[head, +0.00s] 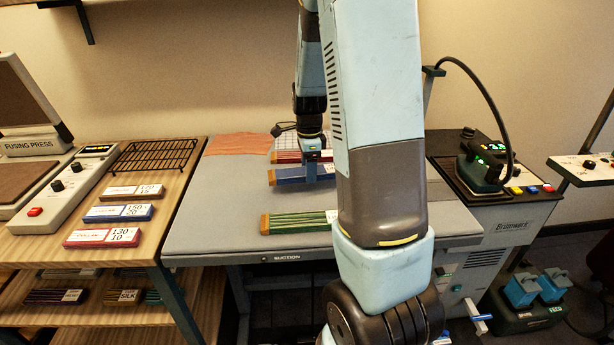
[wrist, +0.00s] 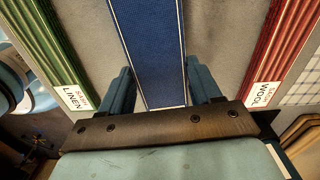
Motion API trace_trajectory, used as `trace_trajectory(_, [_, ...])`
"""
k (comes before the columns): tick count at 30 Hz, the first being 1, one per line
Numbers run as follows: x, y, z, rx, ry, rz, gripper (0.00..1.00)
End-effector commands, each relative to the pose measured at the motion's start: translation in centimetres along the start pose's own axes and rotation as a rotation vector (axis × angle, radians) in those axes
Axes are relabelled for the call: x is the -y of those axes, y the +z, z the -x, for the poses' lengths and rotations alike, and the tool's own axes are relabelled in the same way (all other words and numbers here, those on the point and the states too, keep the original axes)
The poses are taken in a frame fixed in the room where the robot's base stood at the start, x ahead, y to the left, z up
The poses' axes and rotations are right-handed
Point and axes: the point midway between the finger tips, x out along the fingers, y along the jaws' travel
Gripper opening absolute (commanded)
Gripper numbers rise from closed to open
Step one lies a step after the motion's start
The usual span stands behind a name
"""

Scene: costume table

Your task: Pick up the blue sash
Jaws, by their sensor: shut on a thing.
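The blue sash (head: 290,176) lies across the grey suction table, between the red sash (head: 288,156) and the green sash (head: 298,221). My gripper (head: 318,172) is over the blue sash, with its fingers at the sash's sides. In the wrist view, the blue sash (wrist: 149,45) runs between the two fingers of my gripper (wrist: 161,85), which is shut on it. The green sash with a LINEN label (wrist: 45,50) is at left there, and the red sash with a WOOL label (wrist: 285,45) is at right. Whether the blue sash is clear of the table cannot be told.
The suction table (head: 215,215) has bare room at its left. An orange cloth (head: 238,144) lies at its back. A wooden bench (head: 165,222) with a black rack (head: 155,155) and labelled blocks stands left. An iron (head: 480,172) sits on a unit at right.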

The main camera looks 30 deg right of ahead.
Motion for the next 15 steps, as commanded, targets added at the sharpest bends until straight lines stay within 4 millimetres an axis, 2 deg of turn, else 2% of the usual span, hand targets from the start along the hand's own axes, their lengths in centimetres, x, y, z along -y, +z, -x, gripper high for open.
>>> trace_trajectory(9, [-4.0, -1.8, 5.2, 0.002, -0.004, -0.001, 0.32])
trace_trajectory(15, [-7.5, -3.4, 6.8, 0.002, -0.002, -0.002, 0.32])
